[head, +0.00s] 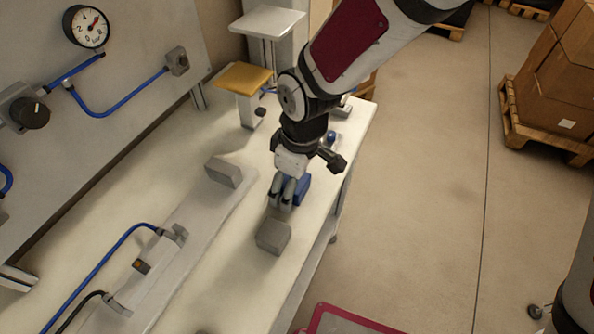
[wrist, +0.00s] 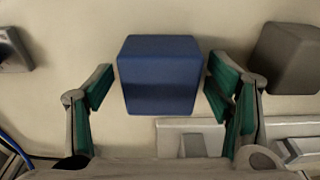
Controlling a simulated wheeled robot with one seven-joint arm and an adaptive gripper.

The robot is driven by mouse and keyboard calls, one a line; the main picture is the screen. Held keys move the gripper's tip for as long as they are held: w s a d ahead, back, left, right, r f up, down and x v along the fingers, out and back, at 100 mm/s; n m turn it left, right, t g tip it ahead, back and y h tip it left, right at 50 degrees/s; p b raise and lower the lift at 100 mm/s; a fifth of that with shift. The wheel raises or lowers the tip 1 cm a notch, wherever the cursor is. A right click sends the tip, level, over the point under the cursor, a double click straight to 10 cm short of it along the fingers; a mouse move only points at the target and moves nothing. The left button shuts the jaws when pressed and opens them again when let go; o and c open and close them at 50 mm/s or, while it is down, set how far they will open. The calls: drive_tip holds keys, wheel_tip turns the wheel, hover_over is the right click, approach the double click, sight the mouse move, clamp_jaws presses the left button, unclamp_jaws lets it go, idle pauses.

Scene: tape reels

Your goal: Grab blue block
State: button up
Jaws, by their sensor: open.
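The blue block (wrist: 160,72) lies on the pale workbench (wrist: 70,30). In the wrist view it sits between the two fingers of my gripper (wrist: 160,88), which are open. A gap shows between the left finger and the block; the right finger is very close to its right side, and I cannot tell whether they touch. In the head view my gripper (head: 283,194) points down at the bench, and the blue block (head: 302,188) shows partly behind its fingers.
Grey blocks stand on the bench on either side of my gripper, one nearer the front (head: 273,237) and one to the left (head: 223,172). A yellow-topped stand (head: 243,79) is behind. Blue hoses run along the left panel. The bench's right edge is close to the block.

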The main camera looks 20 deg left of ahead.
drive_tip(key=c, duration=1.4)
drive_tip(key=shift+r, duration=0.15)
